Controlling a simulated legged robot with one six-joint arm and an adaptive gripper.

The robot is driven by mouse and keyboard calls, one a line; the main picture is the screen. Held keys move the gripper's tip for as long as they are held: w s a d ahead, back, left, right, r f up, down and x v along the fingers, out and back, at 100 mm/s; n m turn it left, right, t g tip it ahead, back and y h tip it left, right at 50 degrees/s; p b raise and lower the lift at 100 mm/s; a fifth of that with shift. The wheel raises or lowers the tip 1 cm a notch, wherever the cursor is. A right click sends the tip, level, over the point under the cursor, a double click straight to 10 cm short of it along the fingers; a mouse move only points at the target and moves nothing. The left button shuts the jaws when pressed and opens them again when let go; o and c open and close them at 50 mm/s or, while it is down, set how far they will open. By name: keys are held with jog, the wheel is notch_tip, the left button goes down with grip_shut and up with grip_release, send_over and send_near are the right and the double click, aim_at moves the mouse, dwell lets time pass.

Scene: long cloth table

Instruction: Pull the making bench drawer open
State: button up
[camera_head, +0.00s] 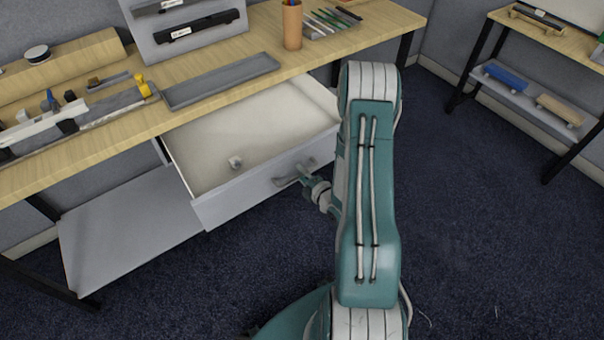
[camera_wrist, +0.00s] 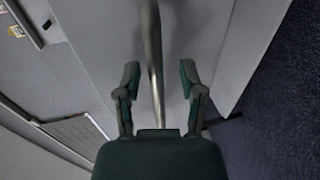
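The making bench (camera_head: 100,125) has a wooden top, and its white drawer (camera_head: 230,195) stands pulled well out, its inside in plain view. The drawer's grey bar handle (camera_head: 285,181) is on the front face, toward the right. My gripper (camera_head: 306,173) is at the right end of this handle, partly hidden by my arm. In the wrist view the handle (camera_wrist: 154,50) runs between the two fingertips of my gripper (camera_wrist: 159,75). The fingers are spread, with a gap on each side of the bar, and do not appear to touch it.
A grey tray (camera_head: 220,82), a brown pen cup (camera_head: 292,25) and tools stand on the bench top. A grey lower shelf (camera_head: 125,235) is under the bench. The dark carpet (camera_head: 480,240) at right is clear.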

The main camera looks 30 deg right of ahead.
jog(key=shift+a, duration=0.15)
jog(key=v, duration=1.2)
jog(key=shift+w, duration=0.1)
